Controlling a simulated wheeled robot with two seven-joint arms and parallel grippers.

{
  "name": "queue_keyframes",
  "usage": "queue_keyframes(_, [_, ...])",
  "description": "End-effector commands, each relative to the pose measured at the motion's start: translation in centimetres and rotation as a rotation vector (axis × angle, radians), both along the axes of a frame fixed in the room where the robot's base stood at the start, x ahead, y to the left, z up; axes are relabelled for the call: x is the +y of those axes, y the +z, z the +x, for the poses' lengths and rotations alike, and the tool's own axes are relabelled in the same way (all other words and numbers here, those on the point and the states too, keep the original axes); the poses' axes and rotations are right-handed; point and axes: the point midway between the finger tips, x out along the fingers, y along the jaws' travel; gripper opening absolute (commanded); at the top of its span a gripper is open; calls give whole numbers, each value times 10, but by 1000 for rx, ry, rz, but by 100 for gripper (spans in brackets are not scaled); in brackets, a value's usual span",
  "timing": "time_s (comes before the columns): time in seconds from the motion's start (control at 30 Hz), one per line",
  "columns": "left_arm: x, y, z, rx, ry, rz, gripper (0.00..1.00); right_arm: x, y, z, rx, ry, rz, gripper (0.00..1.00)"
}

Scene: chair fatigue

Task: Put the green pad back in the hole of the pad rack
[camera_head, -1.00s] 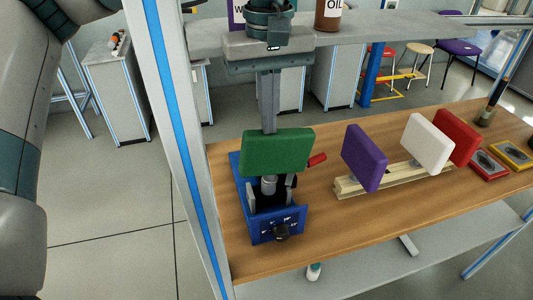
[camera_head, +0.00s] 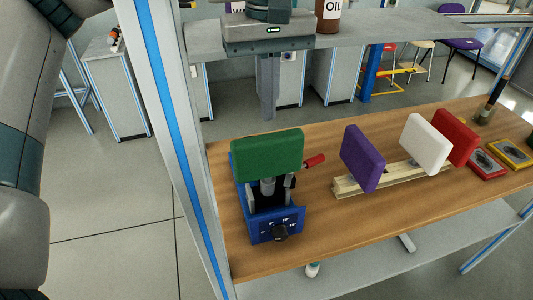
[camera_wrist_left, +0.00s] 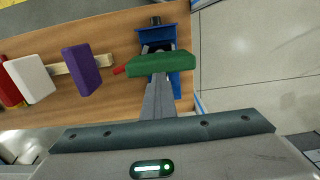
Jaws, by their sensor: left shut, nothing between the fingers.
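The green pad (camera_head: 267,155) sits upright on the blue fixture (camera_head: 277,229), at the left of the wooden table. The pad rack (camera_head: 347,187) is a pale wooden rail to its right, bearing a purple pad (camera_head: 363,158), a white pad (camera_head: 426,143) and a red pad (camera_head: 456,137); its holes are hard to see. My left gripper (camera_head: 268,117) is shut and empty, just beyond and above the green pad. In the left wrist view the shut fingers (camera_wrist_left: 158,90) point toward the green pad (camera_wrist_left: 161,64). My right gripper is out of view.
A red handle (camera_head: 314,161) sticks out beside the blue fixture. A grey shelf (camera_head: 385,27) with a brown oil bottle (camera_head: 328,14) runs behind, and a blue-and-grey frame post (camera_head: 176,120) stands at the left. Bare tabletop lies in front of the rack.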

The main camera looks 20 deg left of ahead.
Motion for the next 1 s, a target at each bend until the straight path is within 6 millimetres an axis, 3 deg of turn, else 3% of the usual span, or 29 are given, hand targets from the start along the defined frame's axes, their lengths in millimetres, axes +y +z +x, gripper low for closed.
queue_keyframes(0.13, [0, 0, 0, 0, 0, 0, 1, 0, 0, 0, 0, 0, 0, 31])
queue_keyframes(0.2, [0, 0, 0, 0, 0, 0, 17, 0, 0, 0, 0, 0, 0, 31])
queue_keyframes(0.23, [0, 0, 0, -1, 0, -1, 20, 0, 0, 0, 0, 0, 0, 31])
queue_keyframes(0.67, [0, 4, 0, -2, 0, 0, 20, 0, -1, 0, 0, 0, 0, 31])
queue_keyframes(0.87, [0, 22, 0, -2, 1, -1, 20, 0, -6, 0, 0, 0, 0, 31])
queue_keyframes(1.0, [-1, 45, 1, -4, 1, -2, 20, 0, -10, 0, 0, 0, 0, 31])
